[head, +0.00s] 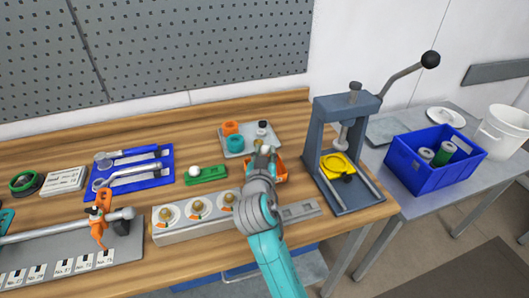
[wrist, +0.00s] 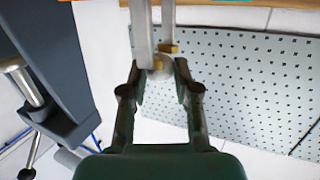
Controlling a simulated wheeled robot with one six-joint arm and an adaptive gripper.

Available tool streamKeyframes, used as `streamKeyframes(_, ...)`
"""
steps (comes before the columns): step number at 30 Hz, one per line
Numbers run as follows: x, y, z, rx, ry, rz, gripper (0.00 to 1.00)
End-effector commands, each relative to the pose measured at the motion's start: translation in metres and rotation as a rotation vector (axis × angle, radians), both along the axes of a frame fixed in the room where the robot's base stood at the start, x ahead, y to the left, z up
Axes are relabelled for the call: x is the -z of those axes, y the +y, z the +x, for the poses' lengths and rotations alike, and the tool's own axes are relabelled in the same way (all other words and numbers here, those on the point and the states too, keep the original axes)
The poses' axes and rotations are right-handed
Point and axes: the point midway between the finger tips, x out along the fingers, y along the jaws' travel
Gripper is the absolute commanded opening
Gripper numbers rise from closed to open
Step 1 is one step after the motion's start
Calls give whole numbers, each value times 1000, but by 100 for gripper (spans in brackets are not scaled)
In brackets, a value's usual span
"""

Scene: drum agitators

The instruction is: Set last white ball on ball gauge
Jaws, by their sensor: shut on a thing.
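The green ball gauge (head: 213,175) lies on the wooden bench, with one white ball (head: 194,171) resting at its left end. My gripper (head: 263,153) is to the right of the gauge, over the orange tray (head: 281,167). In the wrist view my gripper (wrist: 157,68) is shut on a small pale round thing, which looks like a white ball (wrist: 155,72). The fingers cover part of it. My gripper and arm hide much of the orange tray and whether anything lies in it.
A grey arbor press (head: 320,150) stands to the right. A blue tool tray (head: 125,182) lies left.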

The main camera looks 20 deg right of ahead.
Motion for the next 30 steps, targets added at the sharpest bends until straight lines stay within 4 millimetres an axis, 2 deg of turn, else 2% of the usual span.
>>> streamKeyframes(8, 1, 0, 0, 0, 0, 0, 0)
streamKeyframes(9, 1, 0, 0, 0, 0, 0, 33)
streamKeyframes(12, 1, 0, 0, 0, 0, 0, 58)
streamKeyframes(23, 1, 1, -2, 0, 0, 0, 60)
streamKeyframes(26, -1, 5, -10, -1, 0, 1, 60)
streamKeyframes(30, -4, 13, -31, -2, 0, 0, 60)
